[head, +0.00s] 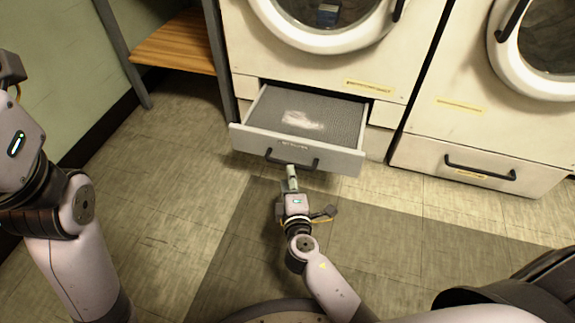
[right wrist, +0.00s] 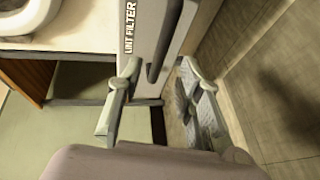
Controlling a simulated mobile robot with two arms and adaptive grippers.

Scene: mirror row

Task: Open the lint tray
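The lint tray (head: 345,157) under the left machine is pulled out, with a pale wad of lint (head: 303,120) on its grey mesh floor. Its dark bar handle (head: 292,164) is on the front. In the right wrist view, the handle (right wrist: 165,42) runs beside a "LINT FILTER" label. My right gripper (head: 291,172) is at the handle, and in the right wrist view its fingers (right wrist: 158,78) are spread, with the handle's lower end between them. I cannot tell if they touch it. My left arm is raised at the left edge; its gripper (head: 10,72) is cut off by the frame.
A second machine with a shut drawer (head: 482,172) stands to the right. A wooden bench (head: 176,42) is at the upper left by the green wall. The tiled floor in front of the tray is clear apart from my arm.

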